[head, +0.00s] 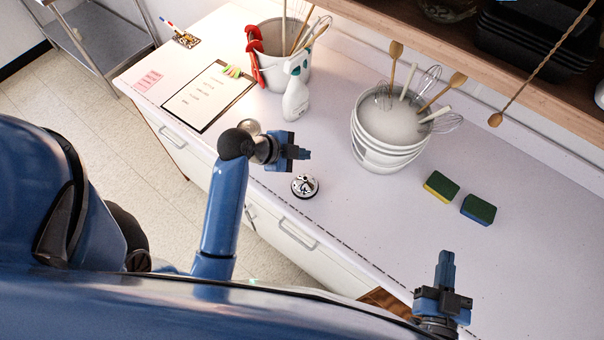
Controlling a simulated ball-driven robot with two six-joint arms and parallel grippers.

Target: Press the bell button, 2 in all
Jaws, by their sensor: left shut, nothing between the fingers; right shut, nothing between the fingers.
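The bell (305,187), a small silver dome on a dark base, stands on the white counter (335,225) near its front edge. My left gripper (304,153) is shut and empty, and in the picture it shows just above the bell, apart from it. How high it is over the counter I cannot tell. My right gripper (447,260) is shut and empty at the lower right, near the counter's front edge, well away from the bell.
A white bowl stack (378,150) with whisks and spoons stands behind the bell. Two sponges (441,186) (478,209) lie to its right. A spray bottle (296,95), a utensil bucket (270,70) and a clipboard (208,95) are at the back left. A wooden shelf (470,65) overhangs the back.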

